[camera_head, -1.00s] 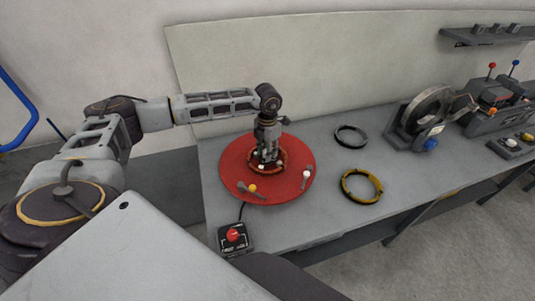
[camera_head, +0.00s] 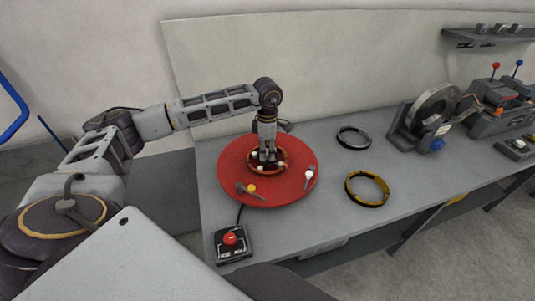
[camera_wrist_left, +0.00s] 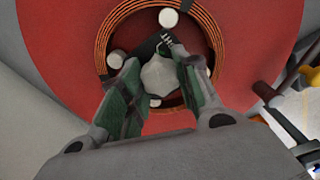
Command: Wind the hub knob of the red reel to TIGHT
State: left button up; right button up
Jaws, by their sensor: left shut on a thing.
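The red reel (camera_head: 235,185) lies flat on the bench at the left, with a copper coil around its middle. It also fills much of the left wrist view (camera_wrist_left: 60,45). My left gripper (camera_head: 267,155) reaches down from above onto the reel's centre. In the left wrist view its green-padded fingers (camera_wrist_left: 158,85) are shut on the pale faceted hub knob (camera_wrist_left: 160,75), one on each side. A dark mark with a small symbol shows just beyond the knob; I cannot read the knob's setting. My right gripper is not in view.
A yellow-and-black ring (camera_head: 353,192) and a dark ring (camera_head: 341,137) lie right of the reel. A box with a red button (camera_head: 231,239) sits in front. A stand with a metal coil (camera_head: 404,122) is further right.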

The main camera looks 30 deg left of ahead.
aim_at(267, 151)
pick_arm(q)
jog(key=shift+m+b, duration=0.35)
jog(key=shift+m, duration=0.65)
jog(key=shift+r, duration=0.1)
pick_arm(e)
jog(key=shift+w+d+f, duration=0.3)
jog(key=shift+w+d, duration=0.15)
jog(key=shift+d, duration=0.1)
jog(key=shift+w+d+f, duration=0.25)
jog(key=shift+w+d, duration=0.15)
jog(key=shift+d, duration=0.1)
pick_arm(q)
jog(key=o, duration=1.1)
jog(key=shift+c, duration=0.2)
jog(key=shift+r, duration=0.6)
notch_tip(267, 151, up, 11)
jog(key=shift+f, duration=0.15)
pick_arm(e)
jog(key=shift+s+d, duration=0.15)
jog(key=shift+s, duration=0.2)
